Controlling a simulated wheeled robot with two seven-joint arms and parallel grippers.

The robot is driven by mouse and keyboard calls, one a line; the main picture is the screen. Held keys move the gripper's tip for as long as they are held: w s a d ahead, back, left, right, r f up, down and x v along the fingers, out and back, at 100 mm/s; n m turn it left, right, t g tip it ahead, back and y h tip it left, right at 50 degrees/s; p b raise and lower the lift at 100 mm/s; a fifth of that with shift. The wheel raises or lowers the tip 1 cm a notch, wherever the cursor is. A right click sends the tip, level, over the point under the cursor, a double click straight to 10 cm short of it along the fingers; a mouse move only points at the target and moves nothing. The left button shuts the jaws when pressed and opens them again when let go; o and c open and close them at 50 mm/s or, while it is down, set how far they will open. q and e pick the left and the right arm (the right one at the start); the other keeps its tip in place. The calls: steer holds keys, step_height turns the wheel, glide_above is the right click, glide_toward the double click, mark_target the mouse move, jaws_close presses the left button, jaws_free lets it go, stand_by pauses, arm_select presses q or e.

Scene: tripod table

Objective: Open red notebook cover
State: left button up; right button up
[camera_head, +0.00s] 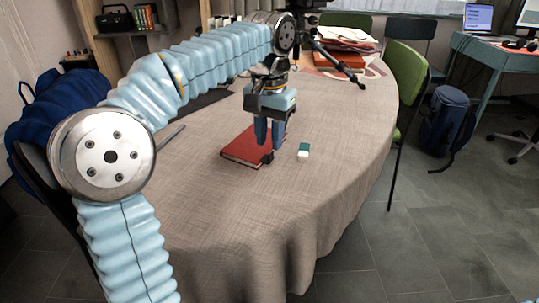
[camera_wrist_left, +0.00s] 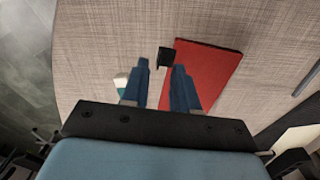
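The red notebook (camera_head: 239,148) lies on the table, its cover looking flat and closed; it also shows in the left wrist view (camera_wrist_left: 208,75). My left gripper (camera_head: 270,146) points down over the notebook's right side. In the left wrist view the gripper's two blue fingers (camera_wrist_left: 161,65) stand apart with nothing held between them. A small black block (camera_wrist_left: 166,56) sits by the notebook's edge, seen beyond the gap between the fingers; it also shows in the head view (camera_head: 267,157). Whether the fingers touch the notebook cannot be told. My right gripper is not in view.
A green and white eraser-like block (camera_head: 304,152) lies right of the notebook. The round table (camera_head: 230,210) has a beige cloth and is clear toward the front. A black tripod (camera_head: 338,64) and papers (camera_head: 343,36) lie at the back. A green chair (camera_head: 405,75) stands at the right.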

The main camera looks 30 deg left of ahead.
mark_target(270, 155)
arm_select(q)
steer(key=shift+f+b, duration=0.3)
steer(key=shift+f, duration=1.65)
jaws_close()
